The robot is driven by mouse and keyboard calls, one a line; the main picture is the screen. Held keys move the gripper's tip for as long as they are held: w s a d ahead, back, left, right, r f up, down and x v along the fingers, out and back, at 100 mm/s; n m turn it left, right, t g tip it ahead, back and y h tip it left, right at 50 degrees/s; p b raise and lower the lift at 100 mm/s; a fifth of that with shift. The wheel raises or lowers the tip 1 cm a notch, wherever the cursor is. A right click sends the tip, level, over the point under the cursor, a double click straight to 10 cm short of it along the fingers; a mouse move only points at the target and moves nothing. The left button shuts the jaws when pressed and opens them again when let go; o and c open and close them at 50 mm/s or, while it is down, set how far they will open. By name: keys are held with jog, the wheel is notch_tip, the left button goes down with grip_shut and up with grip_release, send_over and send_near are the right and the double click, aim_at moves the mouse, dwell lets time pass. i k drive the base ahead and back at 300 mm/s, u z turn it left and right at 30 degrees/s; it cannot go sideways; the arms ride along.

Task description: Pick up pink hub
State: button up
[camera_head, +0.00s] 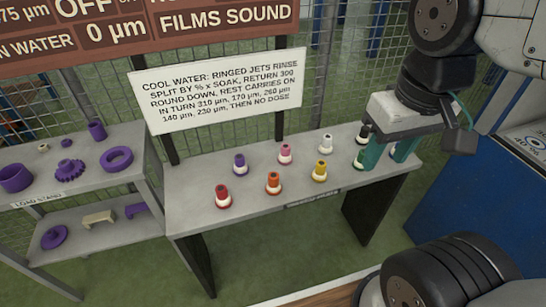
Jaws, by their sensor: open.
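The pink hub (285,154) stands upright on a pale base in the back row of the grey table (300,201), between a purple hub (239,163) and a white hub (326,144). My gripper (387,158) is at the table's right end, to the right of the pink hub and well apart from it. Its two teal fingers point down and are spread, with nothing seen between them. The fingers partly hide the hubs at that end.
Red (223,196), orange (273,183) and yellow (319,171) hubs stand in the front row. A black hub (364,133) is beside my gripper. A white sign (220,91) hangs behind the table. A shelf (130,175) with purple parts stands left; a blue cabinet (470,190) stands right.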

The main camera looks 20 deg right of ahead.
aim_at(285, 158)
jog(key=k, duration=0.6)
jog(key=u, duration=0.85)
jog(key=i, duration=1.35)
jog(key=z, duration=0.3)
